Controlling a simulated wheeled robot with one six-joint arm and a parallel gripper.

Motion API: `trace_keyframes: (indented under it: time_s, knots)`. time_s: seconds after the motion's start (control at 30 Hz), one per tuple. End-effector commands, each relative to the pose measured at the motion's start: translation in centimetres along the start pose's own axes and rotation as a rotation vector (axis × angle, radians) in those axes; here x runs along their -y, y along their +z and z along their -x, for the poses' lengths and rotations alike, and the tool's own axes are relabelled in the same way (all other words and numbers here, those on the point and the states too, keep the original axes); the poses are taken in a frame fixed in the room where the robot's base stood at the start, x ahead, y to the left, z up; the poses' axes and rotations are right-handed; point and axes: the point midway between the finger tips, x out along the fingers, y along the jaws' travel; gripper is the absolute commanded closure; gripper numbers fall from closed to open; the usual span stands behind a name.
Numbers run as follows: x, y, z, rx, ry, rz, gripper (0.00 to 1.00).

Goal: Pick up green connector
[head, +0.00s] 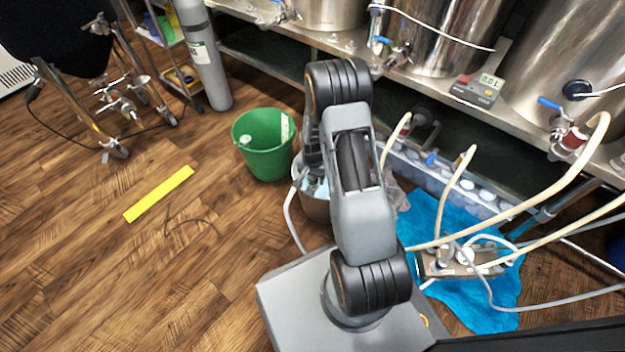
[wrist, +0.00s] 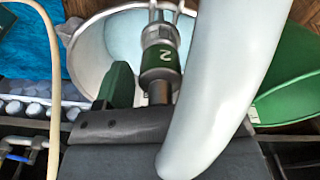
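A green connector (wrist: 160,62) with a white "2" and metal ends shows in the wrist view, over the opening of a pale bucket (wrist: 92,45). A dark cylinder extends from its lower end. My gripper's dark body fills the bottom of the wrist view; its fingertips cannot be made out, so whether it is open or shut is unclear. A large pale curved object (wrist: 222,75) close to the camera hides part of the scene. A second green piece (wrist: 118,86) lies left of the connector. In the head view, my arm hides the gripper and most of the bucket (head: 316,208).
A green bucket (head: 264,148) stands left of the pale bucket. A blue cloth (head: 490,312) with a pump (head: 455,262) and hoses lies to the right. A steel shelf with kettles (head: 435,35) runs behind.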

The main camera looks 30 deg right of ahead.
Motion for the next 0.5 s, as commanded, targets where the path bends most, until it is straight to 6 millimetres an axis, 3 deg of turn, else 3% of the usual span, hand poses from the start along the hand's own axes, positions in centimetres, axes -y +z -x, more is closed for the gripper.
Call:
trace_keyframes:
  time_s: [0.07,0.5]
  knots:
    - [0.0,0.0,0.01,0.0,0.0,0.0,0.45]
    - [-0.01,0.0,0.01,0.0,0.0,0.0,0.87]
